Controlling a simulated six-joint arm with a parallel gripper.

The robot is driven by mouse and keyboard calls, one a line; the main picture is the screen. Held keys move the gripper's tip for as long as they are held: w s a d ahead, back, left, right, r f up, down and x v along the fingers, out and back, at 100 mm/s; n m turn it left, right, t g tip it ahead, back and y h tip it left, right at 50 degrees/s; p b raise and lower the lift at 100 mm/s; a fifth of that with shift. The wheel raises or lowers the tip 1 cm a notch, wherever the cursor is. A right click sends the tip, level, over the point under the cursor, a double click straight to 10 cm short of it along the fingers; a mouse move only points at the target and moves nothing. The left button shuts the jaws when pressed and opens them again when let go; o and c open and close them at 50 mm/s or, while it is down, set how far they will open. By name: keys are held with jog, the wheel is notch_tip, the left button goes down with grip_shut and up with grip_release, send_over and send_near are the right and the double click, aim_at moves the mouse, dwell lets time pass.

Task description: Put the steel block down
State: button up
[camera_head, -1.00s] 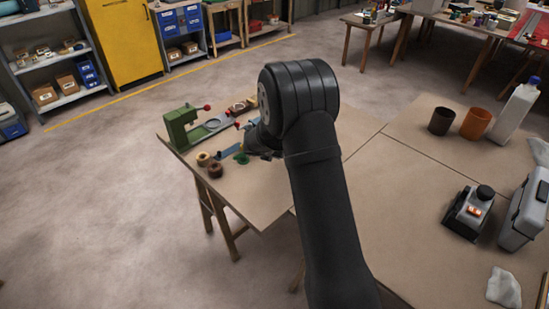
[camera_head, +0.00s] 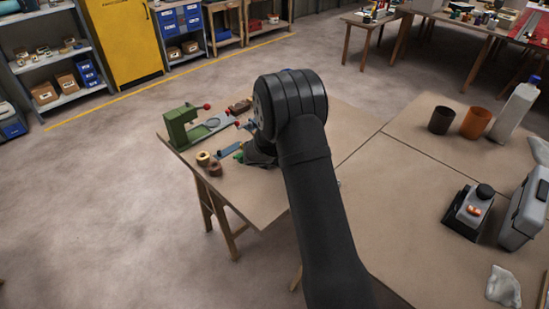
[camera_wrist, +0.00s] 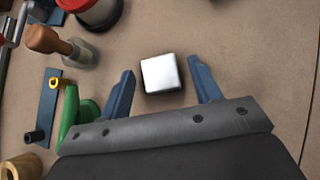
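The steel block (camera_wrist: 161,74) is a small bright silvery cube in the wrist view. It appears to rest on the brown table top (camera_wrist: 245,50), a little beyond and between my fingertips. My gripper (camera_wrist: 161,68) is open, with one blue finger on each side and a visible gap between each finger and the block. In the head view my own arm covers most of the gripper, and I cannot make out the block there.
Left of my gripper lie a green tool (camera_wrist: 75,115), a wooden-handled tool (camera_wrist: 50,42), a blue strip (camera_wrist: 47,105) and a red-rimmed container (camera_wrist: 95,12). A green machine (camera_head: 185,128) stands at the table's far left. The table right of the block is clear.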

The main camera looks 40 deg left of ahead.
jog(key=shift+s+d+r, duration=0.1)
jog(key=shift+s+r, duration=0.1)
jog(key=shift+r, duration=0.2)
jog(key=v, duration=1.1)
jog(key=shift+r, duration=0.2)
jog(key=shift+s+d, duration=0.1)
jog(key=x, duration=1.1)
jog(key=shift+w+a+f, duration=0.15)
jog(key=shift+w+a, duration=0.1)
jog(key=shift+w, duration=0.1)
jog(key=shift+r, duration=0.4)
